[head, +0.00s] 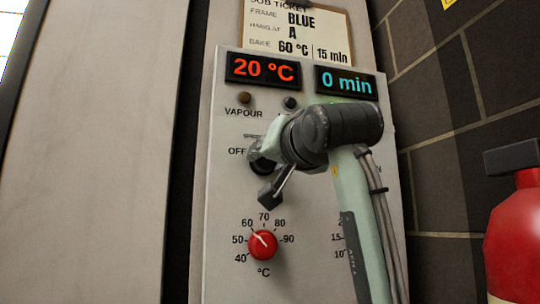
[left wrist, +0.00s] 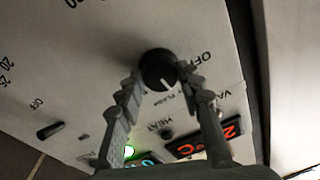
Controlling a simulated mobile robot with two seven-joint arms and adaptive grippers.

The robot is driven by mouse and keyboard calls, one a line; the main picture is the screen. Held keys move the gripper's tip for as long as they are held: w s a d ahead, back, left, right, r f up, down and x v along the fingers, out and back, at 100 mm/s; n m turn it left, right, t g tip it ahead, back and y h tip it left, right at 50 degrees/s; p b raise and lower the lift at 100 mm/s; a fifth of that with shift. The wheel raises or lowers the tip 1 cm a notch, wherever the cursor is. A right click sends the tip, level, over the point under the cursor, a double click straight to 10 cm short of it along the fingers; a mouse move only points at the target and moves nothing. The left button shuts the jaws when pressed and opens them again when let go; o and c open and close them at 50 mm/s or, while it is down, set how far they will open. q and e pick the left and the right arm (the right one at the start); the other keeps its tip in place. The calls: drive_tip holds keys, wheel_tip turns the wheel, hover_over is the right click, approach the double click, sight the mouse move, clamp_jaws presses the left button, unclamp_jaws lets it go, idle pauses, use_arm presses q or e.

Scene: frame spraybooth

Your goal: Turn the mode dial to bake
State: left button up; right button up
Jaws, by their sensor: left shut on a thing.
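The black mode dial (left wrist: 158,70) sits between my left gripper's fingers in the left wrist view. My left gripper (left wrist: 162,78) is shut on it, one finger on each side. The dial's white mark points down in that view, towards a small label that seems to read FLASH; OFF is printed to the right. In the head view the mode dial (head: 259,165) is mostly covered by my left gripper (head: 266,168), with OFF showing to its left. I cannot see a bake label. My right gripper is not in view.
A red temperature dial (head: 263,245) sits below, pointing between 50 and 60. Displays read 20 °C (head: 263,70) and 0 min (head: 346,83). A job ticket (head: 297,33) says bake 60 °C, 15 min. A black knob (left wrist: 50,131) and a lit green lamp (left wrist: 129,151) show. A red extinguisher (head: 515,240) stands right.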

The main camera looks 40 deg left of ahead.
use_arm(q)
drive_tip(key=shift+s+a+m+t+h+p, duration=0.1)
drive_tip(key=shift+m+t+h+p, duration=0.35)
drive_tip(key=shift+m+p, duration=2.6)
drive_tip(key=shift+m+t+h+p, duration=0.4)
drive_tip(key=shift+m+p, duration=0.65)
drive_tip(key=shift+m, duration=4)
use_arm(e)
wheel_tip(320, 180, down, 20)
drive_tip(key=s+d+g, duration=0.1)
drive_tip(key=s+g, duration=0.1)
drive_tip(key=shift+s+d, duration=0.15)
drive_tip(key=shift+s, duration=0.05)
use_arm(q)
drive_tip(key=o, duration=1.2)
drive_tip(key=shift+c, duration=0.2)
drive_tip(key=v, duration=1.2)
